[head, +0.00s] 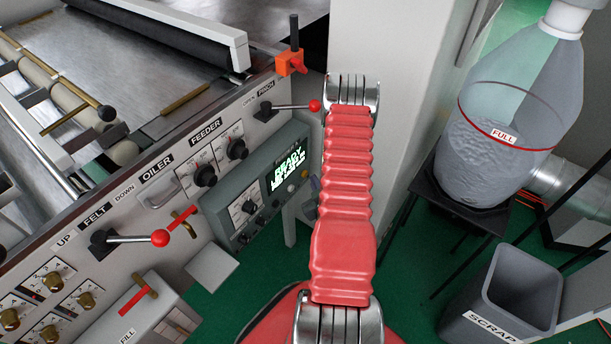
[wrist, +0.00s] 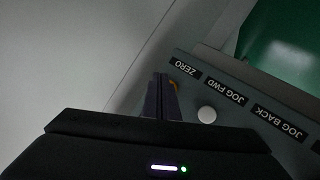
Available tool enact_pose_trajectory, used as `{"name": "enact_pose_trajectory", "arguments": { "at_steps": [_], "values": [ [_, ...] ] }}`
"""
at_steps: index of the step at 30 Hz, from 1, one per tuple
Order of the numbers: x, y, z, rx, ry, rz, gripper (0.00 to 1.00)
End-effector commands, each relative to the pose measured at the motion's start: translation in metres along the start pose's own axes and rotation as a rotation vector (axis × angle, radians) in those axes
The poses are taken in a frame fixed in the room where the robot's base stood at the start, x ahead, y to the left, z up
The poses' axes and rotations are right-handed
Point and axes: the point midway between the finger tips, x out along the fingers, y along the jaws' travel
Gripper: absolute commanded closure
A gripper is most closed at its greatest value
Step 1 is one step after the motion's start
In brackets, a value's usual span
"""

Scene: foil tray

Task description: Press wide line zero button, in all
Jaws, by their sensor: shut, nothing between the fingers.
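The ZERO label (wrist: 185,68) is on a grey panel in the wrist view. An orange-yellow button (wrist: 174,84) shows just below it, partly hidden by my gripper. My gripper (wrist: 160,77) is shut and empty, its dark fingertips at the left side of that button; I cannot tell whether they touch it. In the head view the grey control box (head: 229,205) has a lit display (head: 288,173) reading READY with a second line. My arm stands to its right and hides most of the gripper.
A white button (wrist: 206,114) sits by the JOG FWD label (wrist: 227,90), with JOG BACK (wrist: 280,123) further right. In the head view, red-knobbed levers (head: 160,238) stick out from the machine's front. A scrap bin (head: 504,290) and a clear FULL container (head: 510,120) stand right.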

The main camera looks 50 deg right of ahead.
Motion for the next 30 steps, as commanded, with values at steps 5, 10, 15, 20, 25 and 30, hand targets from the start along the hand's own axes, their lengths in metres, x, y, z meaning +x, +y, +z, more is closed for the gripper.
{"name": "enact_pose_trajectory", "arguments": {
  "at_steps": [5,10,15,20,25,30],
  "values": [
    [0.0,-0.0001,0.0,0.0,0.0,0.0,1.0],
    [0.0,-0.0001,-0.0001,0.0,0.0,0.0,1.0],
    [0.0,-0.0001,-0.0001,0.0,0.0,0.0,1.0],
    [0.0001,-0.0002,-0.0002,0.0,0.0,0.0,1.0],
    [0.0024,-0.0017,-0.0025,-0.001,0.001,0.0,1.0],
    [0.0055,-0.0039,-0.0057,-0.001,0.002,-0.001,1.0]
  ]
}}
